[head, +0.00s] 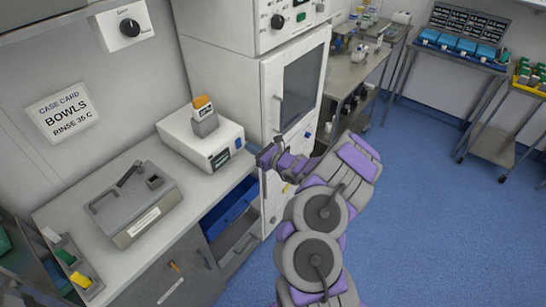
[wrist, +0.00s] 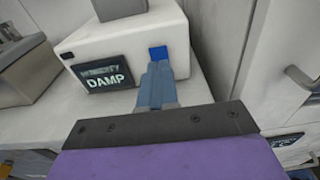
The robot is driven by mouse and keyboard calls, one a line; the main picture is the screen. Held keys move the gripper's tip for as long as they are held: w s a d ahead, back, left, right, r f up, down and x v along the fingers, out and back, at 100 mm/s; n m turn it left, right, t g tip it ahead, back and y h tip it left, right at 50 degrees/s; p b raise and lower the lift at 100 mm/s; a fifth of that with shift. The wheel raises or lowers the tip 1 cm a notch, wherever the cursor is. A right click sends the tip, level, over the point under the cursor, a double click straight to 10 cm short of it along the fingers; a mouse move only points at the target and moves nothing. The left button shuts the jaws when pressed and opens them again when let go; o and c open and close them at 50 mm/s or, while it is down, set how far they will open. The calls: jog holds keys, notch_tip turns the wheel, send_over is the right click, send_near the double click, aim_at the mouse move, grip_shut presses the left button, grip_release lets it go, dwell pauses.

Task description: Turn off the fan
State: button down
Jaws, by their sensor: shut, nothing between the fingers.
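No thing in view is plainly a fan. A white box-shaped device (head: 200,140) sits on the counter, with an orange-topped grey piece on it. In the wrist view this device (wrist: 125,40) has a dark display (wrist: 106,75) reading "DAMP" and a blue square (wrist: 158,53) on its front. My gripper (head: 262,156) is beside the device's right end in the head view. In the wrist view the shut, empty fingers (wrist: 157,70) point at the blue square; I cannot tell whether they touch it. A black dial (head: 130,27) on a wall plate has a label too small to read.
A grey lidded box (head: 140,215) stands left on the counter (head: 95,185). A tall white cabinet (head: 270,100) stands right of the device. Steel tables (head: 350,75) line the back; blue floor (head: 430,200) is clear at right.

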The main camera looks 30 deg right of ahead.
jog(key=p+v, duration=0.1)
jog(key=v, duration=0.9)
jog(key=shift+d+p, duration=0.2)
jog(key=shift+p, duration=0.15)
jog(key=shift+d+f, duration=0.1)
jog(key=shift+d, duration=0.2)
